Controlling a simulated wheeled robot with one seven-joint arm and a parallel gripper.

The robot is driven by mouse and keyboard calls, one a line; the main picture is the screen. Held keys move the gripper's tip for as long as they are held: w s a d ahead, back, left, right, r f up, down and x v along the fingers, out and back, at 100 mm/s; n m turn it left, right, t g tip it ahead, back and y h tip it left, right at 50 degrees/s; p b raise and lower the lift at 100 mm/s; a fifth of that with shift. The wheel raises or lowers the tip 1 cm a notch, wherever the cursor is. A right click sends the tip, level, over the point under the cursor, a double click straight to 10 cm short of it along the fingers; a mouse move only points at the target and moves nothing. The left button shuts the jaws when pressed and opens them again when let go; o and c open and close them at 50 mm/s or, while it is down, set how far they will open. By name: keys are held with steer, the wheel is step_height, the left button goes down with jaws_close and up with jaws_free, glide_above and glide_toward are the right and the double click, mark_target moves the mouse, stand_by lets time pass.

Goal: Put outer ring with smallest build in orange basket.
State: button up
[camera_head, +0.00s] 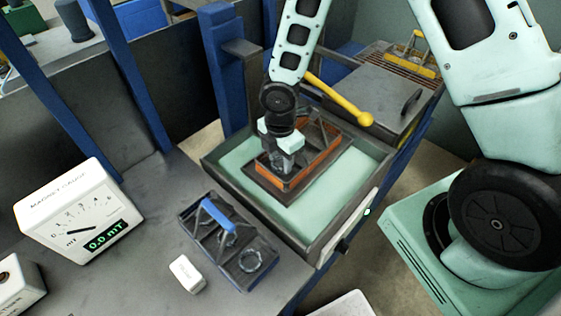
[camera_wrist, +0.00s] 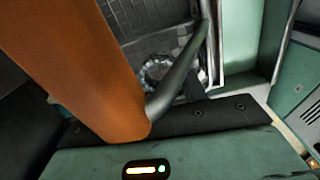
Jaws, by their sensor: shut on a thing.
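The orange basket (camera_head: 262,183), a dark tray with orange inner walls, stands in a grey-rimmed bay with a pale green floor. My gripper (camera_head: 283,168) points down inside its left part, shut on a ring that is mostly hidden in the head view. In the wrist view the basket's orange handle (camera_wrist: 85,65) crosses close before the camera. Behind it shows part of a shiny ring (camera_wrist: 157,71), whose build I cannot tell. My fingertips are largely hidden there.
A dark basket with a blue handle (camera_head: 217,215) stands on the grey bench at left, with a ring (camera_head: 252,261) in it. A white gauge (camera_head: 78,212) reads 0.0 mT. A small white block (camera_head: 187,274) lies nearby. A yellow lever (camera_head: 340,98) stands behind the basket.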

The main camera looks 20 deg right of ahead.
steer(key=shift+f, duration=0.9)
steer(key=shift+f, duration=0.15)
steer(key=o, duration=1.1)
